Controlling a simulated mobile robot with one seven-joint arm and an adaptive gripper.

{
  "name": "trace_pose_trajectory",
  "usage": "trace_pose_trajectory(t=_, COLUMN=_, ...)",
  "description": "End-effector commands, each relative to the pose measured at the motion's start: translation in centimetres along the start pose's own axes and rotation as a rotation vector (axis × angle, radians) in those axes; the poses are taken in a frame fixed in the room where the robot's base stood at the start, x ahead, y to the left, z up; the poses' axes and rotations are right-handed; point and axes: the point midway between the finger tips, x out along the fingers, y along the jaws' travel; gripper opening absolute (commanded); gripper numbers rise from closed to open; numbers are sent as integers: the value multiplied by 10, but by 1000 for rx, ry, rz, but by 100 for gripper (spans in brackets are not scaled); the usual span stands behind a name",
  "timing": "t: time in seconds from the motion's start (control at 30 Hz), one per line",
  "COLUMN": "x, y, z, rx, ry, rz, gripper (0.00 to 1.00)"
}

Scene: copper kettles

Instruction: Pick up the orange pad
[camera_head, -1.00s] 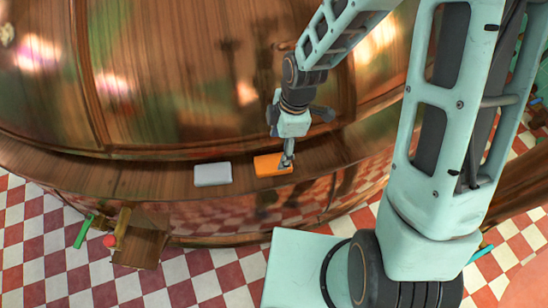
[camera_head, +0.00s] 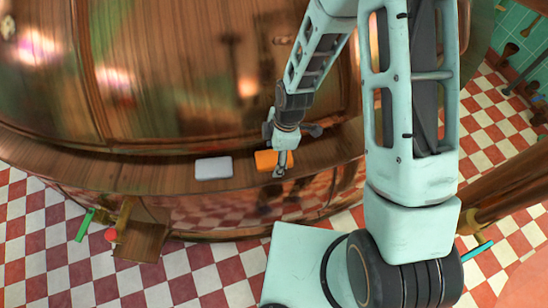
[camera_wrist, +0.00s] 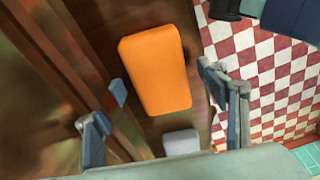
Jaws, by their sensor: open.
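The orange pad (camera_head: 264,159) lies flat on the brown curved ledge (camera_head: 110,176) at the foot of the copper kettle. It shows whole in the wrist view (camera_wrist: 155,72), a rounded block. My gripper (camera_head: 280,172) is at the pad's front right in the head view and covers part of it. In the wrist view, my gripper (camera_wrist: 162,82) is open and empty, with one finger on the left of the pad and one on the right. The fingers do not seem to touch the pad; their height above it is hard to tell.
A grey pad (camera_head: 213,168) lies on the ledge just left of the orange one. The copper kettle (camera_head: 170,100) rises behind the ledge. A small wooden stand (camera_head: 143,240) is at the lower left. The checkered floor (camera_head: 205,270) lies in front.

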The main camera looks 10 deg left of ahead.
Motion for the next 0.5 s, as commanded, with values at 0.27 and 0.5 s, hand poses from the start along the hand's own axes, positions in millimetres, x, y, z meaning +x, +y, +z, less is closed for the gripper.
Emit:
trace_pose_trajectory(t=0.27, x=0, y=0, z=0, rx=0, ry=0, rz=1, gripper=57)
trace_pose_trajectory(t=0.5, x=0, y=0, z=0, rx=0, ry=0, rz=0, gripper=31)
